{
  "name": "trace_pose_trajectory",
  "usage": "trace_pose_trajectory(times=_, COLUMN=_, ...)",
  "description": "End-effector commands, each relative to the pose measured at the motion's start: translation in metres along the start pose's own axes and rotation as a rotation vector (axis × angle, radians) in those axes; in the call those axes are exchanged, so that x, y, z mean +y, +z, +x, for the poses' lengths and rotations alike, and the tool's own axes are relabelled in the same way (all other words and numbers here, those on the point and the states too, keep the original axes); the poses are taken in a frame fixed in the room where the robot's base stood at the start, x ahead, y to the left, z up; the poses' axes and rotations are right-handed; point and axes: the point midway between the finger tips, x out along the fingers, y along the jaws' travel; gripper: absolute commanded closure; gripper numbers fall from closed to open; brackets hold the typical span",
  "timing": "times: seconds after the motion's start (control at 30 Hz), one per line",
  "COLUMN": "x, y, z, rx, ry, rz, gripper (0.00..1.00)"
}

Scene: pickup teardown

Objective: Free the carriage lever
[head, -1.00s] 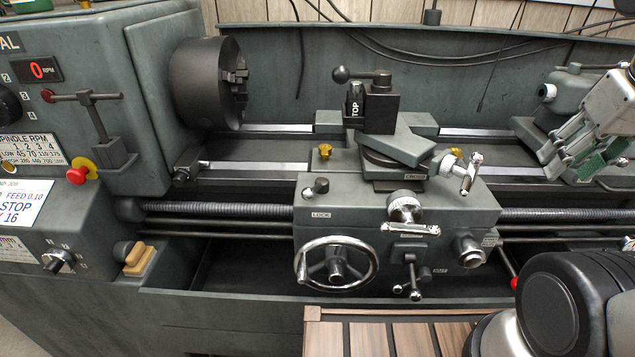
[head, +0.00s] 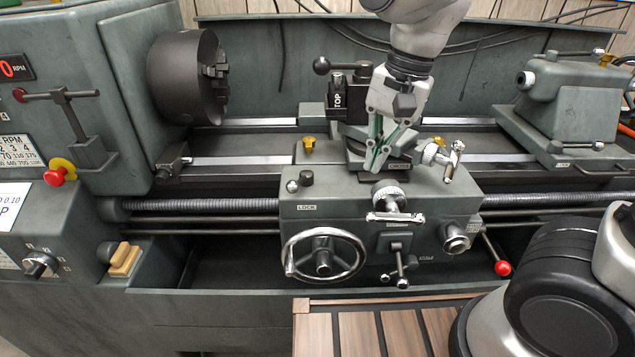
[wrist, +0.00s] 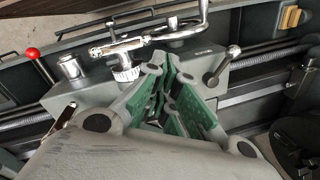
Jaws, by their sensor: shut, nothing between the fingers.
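The lathe carriage (head: 345,212) stands mid-bed. A short lever with a dark hub (head: 306,177) and a chrome ball end (head: 292,186) sits at its upper left, above the LOCK label. It also shows in the wrist view (wrist: 233,51), right of the fingers. My gripper (head: 379,160) points down in front of the tool post (head: 375,98), above the cross slide and to the right of the lever, apart from it. Its green-padded fingers (wrist: 175,100) are shut and empty. Part of the tool post and the cross slide is hidden behind it.
The chrome handle (head: 395,217) and handwheel (head: 323,258) project at the carriage front. A crank (head: 453,160) stands to the right of my gripper. The chuck (head: 187,78) is at left, the tailstock (head: 570,100) at right. A slatted wooden surface (head: 365,330) lies in front.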

Motion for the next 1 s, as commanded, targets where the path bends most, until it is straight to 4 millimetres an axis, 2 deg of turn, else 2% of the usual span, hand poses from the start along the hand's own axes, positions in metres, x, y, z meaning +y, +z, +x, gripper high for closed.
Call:
trace_pose_trajectory(times=0.1, x=-0.019, y=0.006, z=0.005, rx=-0.018, ry=-0.012, rz=0.307, gripper=1.0)
trace_pose_trajectory(times=0.2, x=-0.03, y=0.005, z=0.003, rx=-0.032, ry=-0.033, rz=0.584, gripper=1.0)
trace_pose_trajectory(times=0.3, x=-0.037, y=0.005, z=0.0, rx=-0.047, ry=-0.053, rz=0.822, gripper=1.0)
trace_pose_trajectory(times=0.43, x=-0.04, y=0.006, z=-0.001, rx=-0.062, ry=-0.059, rz=1.054, gripper=1.0)
trace_pose_trajectory(times=0.63, x=-0.041, y=0.005, z=-0.001, rx=-0.068, ry=-0.059, rz=1.217, gripper=1.0)
trace_pose_trajectory(times=1.0, x=-0.041, y=0.005, z=0.0, rx=-0.068, ry=-0.057, rz=1.232, gripper=1.0)
